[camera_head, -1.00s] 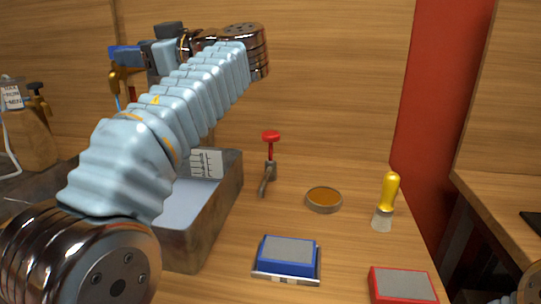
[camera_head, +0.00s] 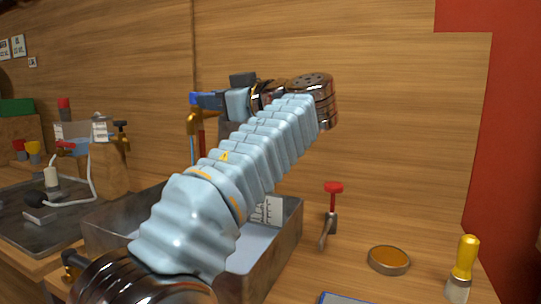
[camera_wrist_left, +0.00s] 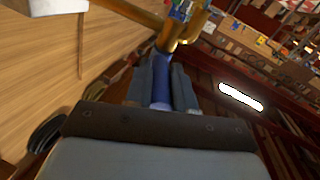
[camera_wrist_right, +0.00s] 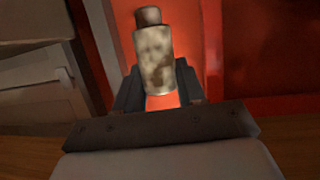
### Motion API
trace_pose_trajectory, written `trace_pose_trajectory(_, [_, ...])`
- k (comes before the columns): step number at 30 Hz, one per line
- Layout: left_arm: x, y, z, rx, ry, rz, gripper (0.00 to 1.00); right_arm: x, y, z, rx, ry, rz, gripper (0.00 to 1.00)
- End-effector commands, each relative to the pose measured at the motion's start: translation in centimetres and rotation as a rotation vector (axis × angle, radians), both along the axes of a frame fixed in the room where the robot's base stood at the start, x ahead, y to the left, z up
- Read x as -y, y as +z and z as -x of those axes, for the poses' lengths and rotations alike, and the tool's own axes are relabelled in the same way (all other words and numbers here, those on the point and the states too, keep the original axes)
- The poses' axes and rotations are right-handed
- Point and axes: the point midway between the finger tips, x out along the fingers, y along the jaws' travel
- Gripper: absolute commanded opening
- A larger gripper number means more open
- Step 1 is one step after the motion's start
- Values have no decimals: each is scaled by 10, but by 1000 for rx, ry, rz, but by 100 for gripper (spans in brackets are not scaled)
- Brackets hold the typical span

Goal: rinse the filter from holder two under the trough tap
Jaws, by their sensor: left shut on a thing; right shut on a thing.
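The trough (camera_head: 288,236) is a grey metal basin on the bench, partly hidden by my left arm. Its brass tap (camera_head: 193,122) stands behind it, with a thin pale-blue streak below the spout. My left gripper (camera_head: 222,101) is at the tap, shut on its blue handle (camera_head: 203,97). In the left wrist view the blue handle (camera_wrist_left: 162,88) lies between the fingers, beside brass pipe (camera_wrist_left: 192,28). In the right wrist view my right gripper (camera_wrist_right: 158,92) is shut on a mottled, dirty-looking cylinder with a dark cap, seemingly the filter (camera_wrist_right: 154,55). It is outside the head view.
A red-handled tool (camera_head: 332,205), an amber round dish (camera_head: 389,259) and a yellow-handled brush (camera_head: 465,262) stand right of the trough. A blue-edged block (camera_head: 345,298) shows at the bottom edge. A dark tray (camera_head: 50,225) with a white hose lies left.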

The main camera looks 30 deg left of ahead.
Motion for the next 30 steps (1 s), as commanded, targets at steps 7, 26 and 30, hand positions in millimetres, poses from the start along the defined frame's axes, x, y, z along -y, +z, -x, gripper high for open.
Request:
trace_pose_trajectory(7, [0, 0, 2, 0, -34, -4, 0, 0, -12, 0, 1, 0, 0, 9])
trace_pose_trajectory(26, [1, 0, 2, 0, -33, -4, 48, 0, -12, 0, 0, 0, 0, 9])
trace_pose_trajectory(30, [14, -2, 4, -1, -35, -5, 48, 0, -17, 0, 0, 0, 0, 9])
